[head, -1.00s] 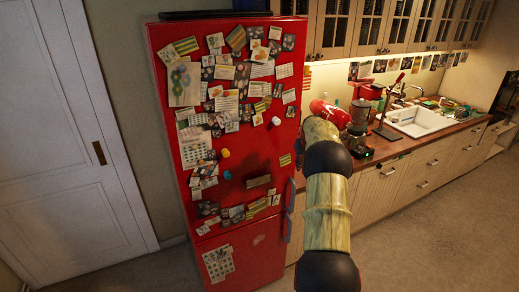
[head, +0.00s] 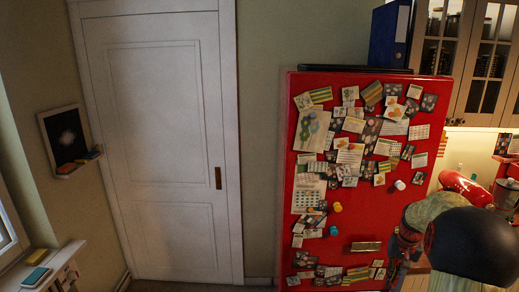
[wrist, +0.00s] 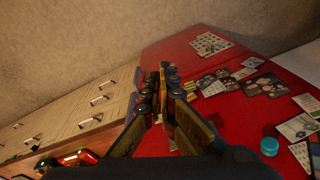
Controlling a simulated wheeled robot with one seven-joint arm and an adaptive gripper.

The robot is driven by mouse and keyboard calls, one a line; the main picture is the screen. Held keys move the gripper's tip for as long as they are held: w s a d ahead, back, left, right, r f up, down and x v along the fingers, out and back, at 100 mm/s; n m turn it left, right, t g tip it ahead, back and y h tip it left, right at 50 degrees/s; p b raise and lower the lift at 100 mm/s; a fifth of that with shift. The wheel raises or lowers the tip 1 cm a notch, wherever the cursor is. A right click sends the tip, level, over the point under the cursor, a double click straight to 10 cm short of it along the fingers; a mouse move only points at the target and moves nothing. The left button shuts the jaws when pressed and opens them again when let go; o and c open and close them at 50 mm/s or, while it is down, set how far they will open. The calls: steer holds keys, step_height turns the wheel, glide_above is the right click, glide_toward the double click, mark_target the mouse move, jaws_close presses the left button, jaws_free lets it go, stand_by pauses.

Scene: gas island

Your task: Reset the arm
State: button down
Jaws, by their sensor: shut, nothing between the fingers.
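My gripper (wrist: 166,95) shows in the wrist view, its two dark, jointed fingers close together with nothing visible between them. The red fridge (wrist: 220,105) lies beyond and to the right of the fingers in that view. In the head view, my arm's black and pale yellow links are at the lower right, in front of the right side of the red fridge (head: 296,120). They hide part of the fridge's right side and the counter there. I cannot make out the fingers clearly in the head view.
A white door (head: 160,130) stands left of the fridge. A small dark board (head: 66,135) hangs on the left wall above a shelf (head: 45,268). A blue binder (head: 390,35) stands on the fridge. Kitchen drawers (wrist: 85,105) are close at left in the wrist view.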

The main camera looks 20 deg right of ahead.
steer(key=s+a+n+t+b, duration=0.1)
steer(key=s+a+b, duration=0.4)
steer(key=a, duration=0.9)
steer(key=s+a+n+t+b, duration=0.1)
steer(key=s+a+n+b, duration=0.3)
steer(key=s+a, duration=0.4)
steer(key=s+a+n+t+b, duration=0.2)
steer(key=s+a+b, duration=0.4)
steer(key=a, duration=1.5)
steer(key=shift+s+a+r+n, duration=0.15)
steer(key=shift+s+r+n, duration=0.05)
steer(key=shift+s+n, duration=0.3)
